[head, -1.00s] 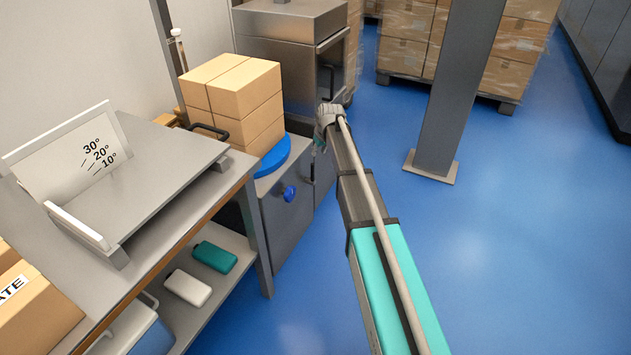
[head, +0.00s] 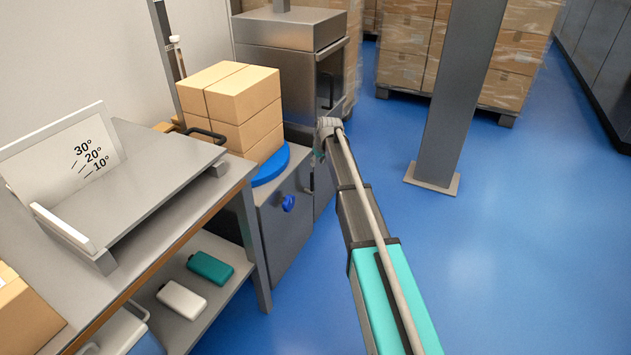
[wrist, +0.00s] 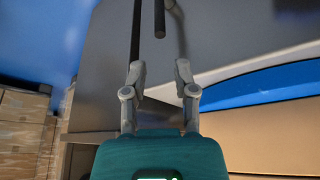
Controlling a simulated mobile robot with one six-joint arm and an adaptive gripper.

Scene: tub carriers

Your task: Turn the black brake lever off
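My gripper (wrist: 160,66) is open and empty in the wrist view, its two grey fingers apart. Beyond the fingertips are a long dark bar (wrist: 135,32) and a shorter dark rod (wrist: 159,22) with a rounded end. I cannot tell for certain which one is the black brake lever. Neither is held. In the head view my arm reaches out beside the steel cabinet, and its fingers are mostly hidden. A black bent handle (head: 207,131) shows beside the stacked cartons (head: 230,105). A blue knob (head: 288,203) is on the cabinet front.
The cartons stand on a blue disc (head: 272,165), which also shows in the wrist view (wrist: 270,85). A steel bench (head: 150,190) with an angle plate fills the left. A grey post (head: 450,100) stands right of my arm. The blue floor (head: 540,260) is clear at right.

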